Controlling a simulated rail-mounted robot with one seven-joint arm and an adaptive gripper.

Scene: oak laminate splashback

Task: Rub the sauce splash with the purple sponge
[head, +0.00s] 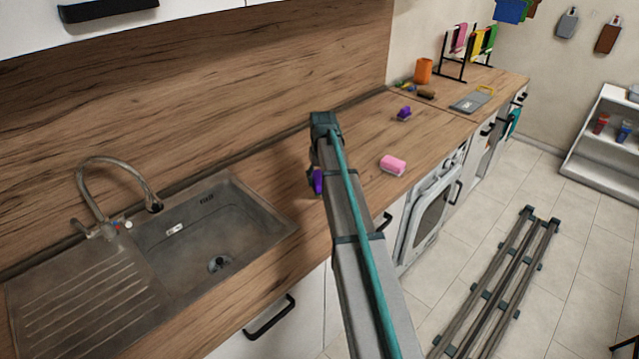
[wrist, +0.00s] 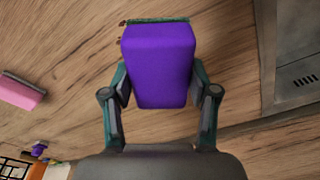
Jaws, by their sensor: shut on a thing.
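My gripper (wrist: 160,84) is shut on the purple sponge (wrist: 160,58), with one finger on each side of it. A thin dark green edge shows along the sponge's far end in the wrist view. In the head view, a bit of the purple sponge (head: 317,181) shows at the left side of my arm, over the counter to the right of the sink; my arm hides the rest. I cannot tell whether the sponge touches a surface. I cannot make out the sauce splash in either view.
The steel sink (head: 215,235) is left of my arm. A pink sponge (head: 392,165) and a small purple object (head: 404,113) lie on the counter to the right. Farther back are an orange cup (head: 423,71) and a rack of coloured cloths (head: 470,50). The oak splashback (head: 200,90) rises behind.

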